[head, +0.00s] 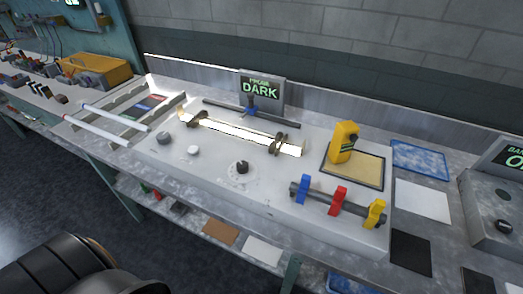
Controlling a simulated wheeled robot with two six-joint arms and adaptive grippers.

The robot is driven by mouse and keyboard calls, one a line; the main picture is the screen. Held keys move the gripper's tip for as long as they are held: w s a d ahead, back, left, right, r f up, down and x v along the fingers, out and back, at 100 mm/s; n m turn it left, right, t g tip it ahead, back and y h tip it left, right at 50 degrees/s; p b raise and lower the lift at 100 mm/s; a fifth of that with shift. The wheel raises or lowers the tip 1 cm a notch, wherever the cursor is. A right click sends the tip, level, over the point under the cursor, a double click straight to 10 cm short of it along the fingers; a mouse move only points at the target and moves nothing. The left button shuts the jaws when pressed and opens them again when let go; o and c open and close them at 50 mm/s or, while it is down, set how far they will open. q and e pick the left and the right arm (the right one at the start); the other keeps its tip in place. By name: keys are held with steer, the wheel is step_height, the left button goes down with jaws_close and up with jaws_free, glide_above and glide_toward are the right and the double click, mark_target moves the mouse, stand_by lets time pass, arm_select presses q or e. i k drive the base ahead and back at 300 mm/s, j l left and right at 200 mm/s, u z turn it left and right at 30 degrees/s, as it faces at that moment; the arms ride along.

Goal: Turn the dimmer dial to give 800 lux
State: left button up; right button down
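A dark round dial (241,168) with a pale ring of scale marks sits on the front middle of the light-coloured bench unit (215,180). Its pointer and scale figures are too small to read. A grey knob (163,138) and a white knob (193,150) sit to its left. A lit glass tube (240,135) lies in holders behind the dial. A display (261,90) behind the tube reads "DARK" in green, with a smaller unreadable line above. No lux figure can be read. Neither of my grippers is in view.
Blue (303,189), red (338,200) and yellow (375,213) clamps stand on a bar right of the dial. White tubes (115,117) lie on a rack at left. Another control box (490,205) is at far right.

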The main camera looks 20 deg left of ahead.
mark_target(242, 166)
steer(key=k+l, duration=0.2)
steer(key=k, duration=0.3)
steer(key=k+l, duration=0.15)
steer(key=k, duration=0.35)
steer(key=u, duration=1.65)
